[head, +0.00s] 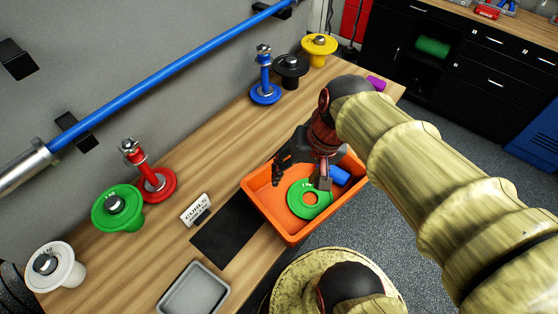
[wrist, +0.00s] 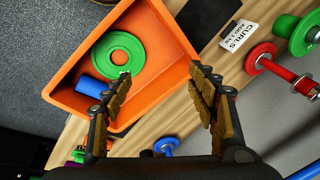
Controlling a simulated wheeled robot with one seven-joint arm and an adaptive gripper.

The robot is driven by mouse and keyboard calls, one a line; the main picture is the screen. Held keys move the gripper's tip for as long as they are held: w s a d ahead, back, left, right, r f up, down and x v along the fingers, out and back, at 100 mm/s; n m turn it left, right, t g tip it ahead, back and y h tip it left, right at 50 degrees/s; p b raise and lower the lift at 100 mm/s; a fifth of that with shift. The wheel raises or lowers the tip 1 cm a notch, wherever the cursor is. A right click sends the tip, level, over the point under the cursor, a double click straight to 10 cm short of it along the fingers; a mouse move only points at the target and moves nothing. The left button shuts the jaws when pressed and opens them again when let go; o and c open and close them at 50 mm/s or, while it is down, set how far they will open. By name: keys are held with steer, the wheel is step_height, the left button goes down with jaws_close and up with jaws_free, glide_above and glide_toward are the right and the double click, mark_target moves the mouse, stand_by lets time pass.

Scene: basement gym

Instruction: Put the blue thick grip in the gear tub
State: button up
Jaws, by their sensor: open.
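The blue thick grip (head: 339,176) lies inside the orange gear tub (head: 268,218), beside a green plate (head: 308,199). In the wrist view the grip (wrist: 93,86) is a short blue cylinder on the floor of the tub (wrist: 172,45), near one wall, with the green plate (wrist: 118,54) next to it. My gripper (head: 301,178) is above the tub. In the wrist view its fingers (wrist: 163,88) are spread apart with nothing between them. The grip is apart from the fingers and partly hidden by one finger.
Weight pegs with red (head: 158,184), green (head: 118,208), white (head: 55,268), blue (head: 265,93), black (head: 290,70) and yellow (head: 319,49) plates line the wall side. A CURLS card (head: 196,209), dark mat (head: 228,231) and grey tray (head: 194,291) are left of the tub. A purple cylinder (head: 376,83) lies behind.

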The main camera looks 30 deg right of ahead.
steer(key=a+r+n+t+h, duration=0.1)
steer(key=a+r+n+t, duration=0.1)
steer(key=r+n, duration=0.3)
steer(key=shift+a+t, duration=0.4)
steer(key=shift+a, duration=0.45)
